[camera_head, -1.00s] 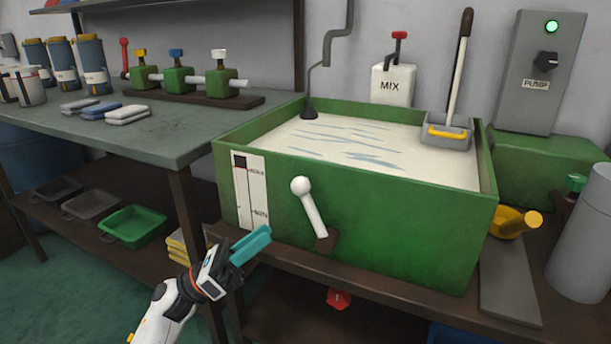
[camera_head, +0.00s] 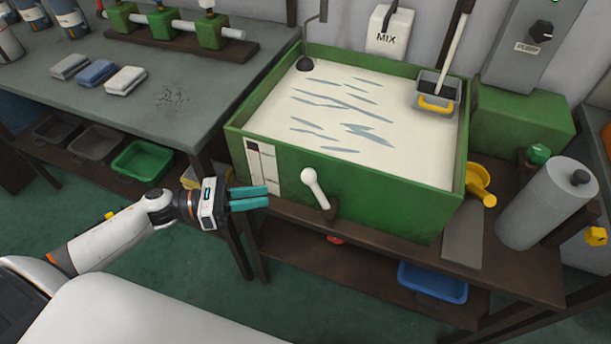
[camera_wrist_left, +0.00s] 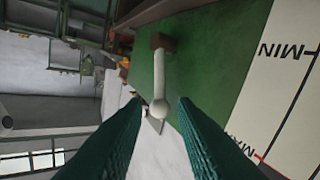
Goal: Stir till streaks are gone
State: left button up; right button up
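A green tub (camera_head: 350,195) holds cream liquid (camera_head: 400,155) with several grey-blue streaks (camera_head: 368,133) on it. A white lever (camera_head: 314,188) with a round knob is on the tub's front. A rod (camera_head: 312,30) with a dark bell-shaped end (camera_head: 305,63) reaches the tub's back left corner. My left gripper (camera_head: 268,197) is open and empty, left of the lever and apart from it. In the left wrist view, the lever (camera_wrist_left: 160,85) lies ahead between the fingertips (camera_wrist_left: 160,101). My right gripper is not in view.
A workbench (camera_head: 180,110) is at left.

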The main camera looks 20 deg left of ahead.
aim_at(319, 194)
pick_arm(q)
jog(key=p+x, duration=0.2)
jog(key=x, duration=0.9)
jog(key=shift+d, duration=0.1)
grip_shut()
